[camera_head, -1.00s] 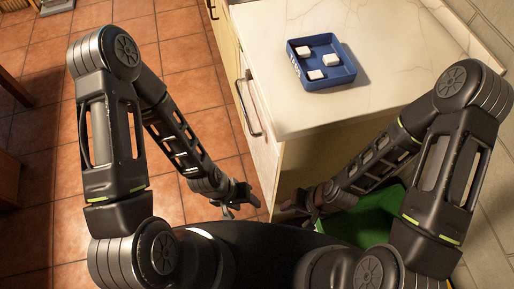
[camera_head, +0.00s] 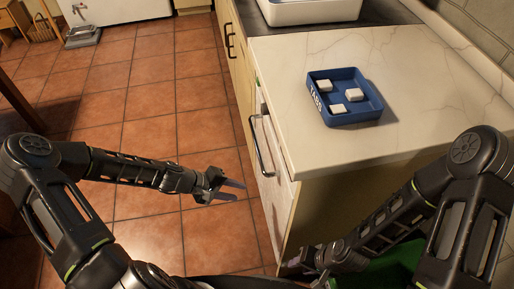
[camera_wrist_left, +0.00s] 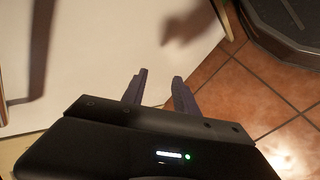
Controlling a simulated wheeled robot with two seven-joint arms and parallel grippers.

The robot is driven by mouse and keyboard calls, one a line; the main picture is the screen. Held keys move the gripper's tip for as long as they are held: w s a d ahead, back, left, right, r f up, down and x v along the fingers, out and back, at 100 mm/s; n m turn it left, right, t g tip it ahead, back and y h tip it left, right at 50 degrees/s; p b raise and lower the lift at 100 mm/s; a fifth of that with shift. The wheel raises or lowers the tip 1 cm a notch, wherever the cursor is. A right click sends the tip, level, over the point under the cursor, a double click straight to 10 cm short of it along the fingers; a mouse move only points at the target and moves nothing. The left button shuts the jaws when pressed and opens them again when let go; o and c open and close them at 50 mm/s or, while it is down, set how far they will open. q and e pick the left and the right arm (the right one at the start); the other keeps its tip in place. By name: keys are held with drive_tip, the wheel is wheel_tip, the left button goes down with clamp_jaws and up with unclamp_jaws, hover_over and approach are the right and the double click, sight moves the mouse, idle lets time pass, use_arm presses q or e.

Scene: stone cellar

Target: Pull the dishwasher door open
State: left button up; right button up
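The dishwasher door (camera_head: 277,178) is a white front panel under the near end of the counter, and it looks shut. Its dark bar handle (camera_head: 257,150) runs along the upper part of the door. My left gripper (camera_head: 236,189) is open and empty, a short way left of the handle and apart from it. In the left wrist view its two fingers (camera_wrist_left: 160,93) are spread with nothing between them, in front of a white panel (camera_wrist_left: 110,40), probably the door. My right gripper (camera_head: 290,265) is low by the counter's end; its fingers are too small and dark to read.
A blue tray (camera_head: 371,116) with white tabs lies on the marble counter (camera_head: 440,75). A white basin (camera_head: 310,12) stands behind it. A green container (camera_head: 405,262) is partly hidden under my right arm. The tiled floor (camera_head: 165,130) left of the counter is clear.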

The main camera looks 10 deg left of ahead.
use_arm(q)
drive_tip(key=w+a+r+t+h, duration=0.2)
drive_tip(key=w+a+r, duration=0.1)
drive_tip(key=w+r, duration=0.15)
drive_tip(key=m+h, duration=0.4)
drive_tip(key=h, duration=0.1)
approach(257, 138)
drive_tip(key=x, duration=0.2)
drive_tip(key=shift+w+f, duration=0.1)
drive_tip(key=shift+f, duration=0.15)
drive_tip(key=x, duration=0.8)
drive_tip(key=shift+f, duration=0.15)
drive_tip(key=shift+c, duration=0.5)
clamp_jaws()
